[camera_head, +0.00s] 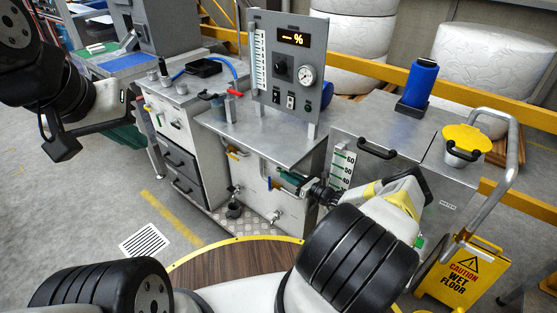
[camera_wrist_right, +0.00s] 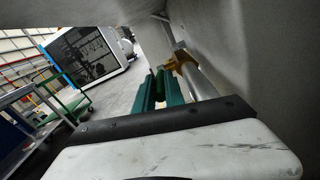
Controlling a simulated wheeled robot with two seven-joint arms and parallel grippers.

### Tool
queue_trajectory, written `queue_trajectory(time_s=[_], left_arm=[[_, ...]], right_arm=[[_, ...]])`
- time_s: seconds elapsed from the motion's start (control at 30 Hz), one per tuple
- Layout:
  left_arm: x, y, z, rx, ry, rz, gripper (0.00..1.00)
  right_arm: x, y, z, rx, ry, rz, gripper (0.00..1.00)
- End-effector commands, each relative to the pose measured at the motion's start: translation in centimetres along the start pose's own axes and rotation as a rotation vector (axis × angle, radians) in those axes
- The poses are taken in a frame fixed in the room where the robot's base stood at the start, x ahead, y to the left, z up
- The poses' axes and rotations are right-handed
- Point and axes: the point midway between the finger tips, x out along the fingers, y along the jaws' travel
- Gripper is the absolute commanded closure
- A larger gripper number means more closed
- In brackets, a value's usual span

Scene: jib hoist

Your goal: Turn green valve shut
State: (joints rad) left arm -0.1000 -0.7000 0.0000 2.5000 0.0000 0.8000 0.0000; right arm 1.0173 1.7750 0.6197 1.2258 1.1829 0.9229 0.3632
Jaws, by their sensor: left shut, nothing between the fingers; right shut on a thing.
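The green valve's handle (camera_wrist_right: 161,84) shows in the right wrist view as a narrow dark green strip between two teal fingers. A brass fitting (camera_wrist_right: 180,58) on a grey pipe is just beyond it. My right gripper (camera_head: 287,176) is at the front of the grey steel bench, shut on the valve handle. In the head view the fingers and wrist cover most of the handle, so its exact angle is hard to tell. My left gripper (camera_head: 61,149) is at the far left, shut and empty, well away from the valve.
A panel with a percent display and a gauge (camera_head: 295,62) stands on the bench (camera_head: 270,138). A level scale (camera_head: 341,170) is just right of the right gripper. A yellow-lidded bucket (camera_head: 467,143) and wet floor sign (camera_head: 467,278) are at right.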

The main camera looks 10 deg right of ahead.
Motion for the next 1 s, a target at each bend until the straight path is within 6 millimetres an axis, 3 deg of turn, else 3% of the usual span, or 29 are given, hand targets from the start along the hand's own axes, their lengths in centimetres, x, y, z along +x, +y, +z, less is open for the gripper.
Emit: queue_trajectory(time_s=[0.37, 0.8, 1.0], left_arm=[[0.0, 0.0, 0.0, 0.000, 0.000, 0.000, 1.00], [0.0, 0.0, 0.0, 0.000, 0.000, 0.000, 1.00], [0.0, 0.0, 0.0, 0.000, 0.000, 0.000, 1.00]], right_arm=[[0.0, -0.2, 0.5, -0.002, 0.048, -0.012, 1.00], [0.6, 0.3, 2.6, -0.004, 0.432, -0.086, 1.00], [0.7, 0.4, 2.8, -0.001, 0.489, -0.099, 1.00]])
